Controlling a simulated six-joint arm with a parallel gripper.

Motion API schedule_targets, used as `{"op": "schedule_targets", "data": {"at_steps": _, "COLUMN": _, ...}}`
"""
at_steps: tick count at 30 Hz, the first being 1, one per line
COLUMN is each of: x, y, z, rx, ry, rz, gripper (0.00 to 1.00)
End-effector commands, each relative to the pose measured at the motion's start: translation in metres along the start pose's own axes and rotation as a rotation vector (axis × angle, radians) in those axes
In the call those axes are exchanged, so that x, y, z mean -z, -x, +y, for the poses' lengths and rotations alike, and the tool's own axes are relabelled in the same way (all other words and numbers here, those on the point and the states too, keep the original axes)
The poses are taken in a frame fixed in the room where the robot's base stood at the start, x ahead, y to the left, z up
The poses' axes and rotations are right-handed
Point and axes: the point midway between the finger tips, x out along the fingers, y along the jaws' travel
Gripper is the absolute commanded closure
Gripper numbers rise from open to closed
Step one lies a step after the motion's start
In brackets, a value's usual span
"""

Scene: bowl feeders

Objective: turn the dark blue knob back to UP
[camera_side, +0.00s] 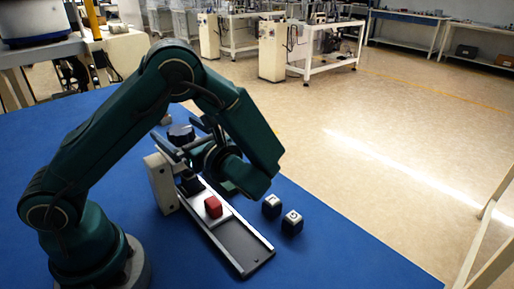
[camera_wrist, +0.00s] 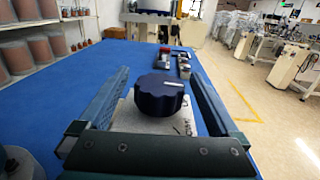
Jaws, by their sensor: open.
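The dark blue knob (camera_wrist: 158,97) has a scalloped edge and stands on a pale plate (camera_wrist: 128,121). A short white mark on its top lies right of centre and runs roughly sideways. Some marking shows on the plate at the right, too small to read. The knob also shows in the side view (camera_side: 181,132), partly behind my arm. My gripper (camera_wrist: 159,76) is open, one finger on each side of the knob, with a visible gap on both sides in the wrist view. In the side view its fingers (camera_side: 184,137) reach toward the knob.
A grey track (camera_side: 243,247) lies on the blue table (camera_side: 330,262) with a red block (camera_side: 213,206) on it. Two dark blocks with light tops (camera_side: 272,206) (camera_side: 292,222) sit to its right. A pale upright block (camera_side: 161,183) stands at the track's left. The table's right front is clear.

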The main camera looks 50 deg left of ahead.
Motion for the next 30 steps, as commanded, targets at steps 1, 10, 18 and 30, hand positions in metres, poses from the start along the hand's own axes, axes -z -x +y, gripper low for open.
{"op": "schedule_targets", "data": {"at_steps": 1, "x": 0.0, "y": 0.001, "z": 0.0, "rx": 0.033, "ry": -0.004, "rz": 0.0, "gripper": 0.02}}
{"op": "schedule_targets", "data": {"at_steps": 10, "x": 0.0, "y": 0.024, "z": 0.001, "rx": 0.116, "ry": 0.001, "rz": 0.003, "gripper": 0.02}}
{"op": "schedule_targets", "data": {"at_steps": 18, "x": -0.013, "y": 0.052, "z": 0.005, "rx": 0.109, "ry": 0.005, "rz": 0.007, "gripper": 0.02}}
{"op": "schedule_targets", "data": {"at_steps": 30, "x": -0.066, "y": 0.043, "z": 0.015, "rx": 0.06, "ry": 0.046, "rz": 0.095, "gripper": 0.02}}
